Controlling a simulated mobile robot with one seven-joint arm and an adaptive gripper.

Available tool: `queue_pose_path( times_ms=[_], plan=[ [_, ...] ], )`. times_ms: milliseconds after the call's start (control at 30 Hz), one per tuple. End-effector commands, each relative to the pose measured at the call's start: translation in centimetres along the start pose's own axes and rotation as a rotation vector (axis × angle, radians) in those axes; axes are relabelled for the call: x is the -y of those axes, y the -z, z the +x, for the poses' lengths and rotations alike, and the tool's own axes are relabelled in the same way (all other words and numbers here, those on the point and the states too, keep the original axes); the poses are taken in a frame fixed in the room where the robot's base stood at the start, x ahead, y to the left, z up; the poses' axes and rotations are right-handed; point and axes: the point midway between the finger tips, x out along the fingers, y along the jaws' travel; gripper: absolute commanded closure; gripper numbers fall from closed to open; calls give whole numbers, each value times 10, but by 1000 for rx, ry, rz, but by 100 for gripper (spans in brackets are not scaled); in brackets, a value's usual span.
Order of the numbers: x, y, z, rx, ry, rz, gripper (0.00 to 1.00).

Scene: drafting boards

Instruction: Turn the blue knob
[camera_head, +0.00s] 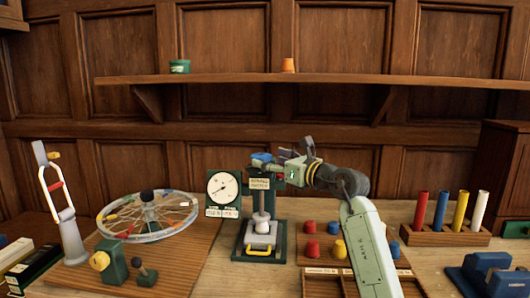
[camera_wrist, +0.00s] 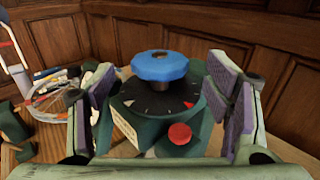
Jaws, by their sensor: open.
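The blue knob (camera_wrist: 160,66) sits on top of a dark dial plate with tick marks and a red mark (camera_wrist: 158,100), on a green instrument. In the head view the knob (camera_head: 262,156) shows small at the top of that instrument, left of my gripper (camera_head: 285,168). In the wrist view my gripper (camera_wrist: 166,105) is open, its purple-padded fingers standing to the left and right of the instrument head. The knob lies between and a little beyond the fingers, with no visible contact. A round red button (camera_wrist: 180,134) is on the instrument's near side.
A white gauge (camera_head: 223,187) stands left of the instrument. A spoked wheel (camera_head: 148,215) is on a wooden board at left. Red, blue and yellow pegs (camera_head: 312,248) stand at right, partly behind my arm. A shelf (camera_head: 330,78) runs above.

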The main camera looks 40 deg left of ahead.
Motion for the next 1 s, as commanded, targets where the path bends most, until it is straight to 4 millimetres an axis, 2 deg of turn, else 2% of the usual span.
queue_pose_path(
  times_ms=[33,200,567,1000],
  plan=[
    [-1,-3,9,0,-2,3,29],
    [0,-1,26,0,-1,1,29],
    [0,1,30,0,0,-1,29],
    [0,0,30,0,0,-1,58]
  ],
)
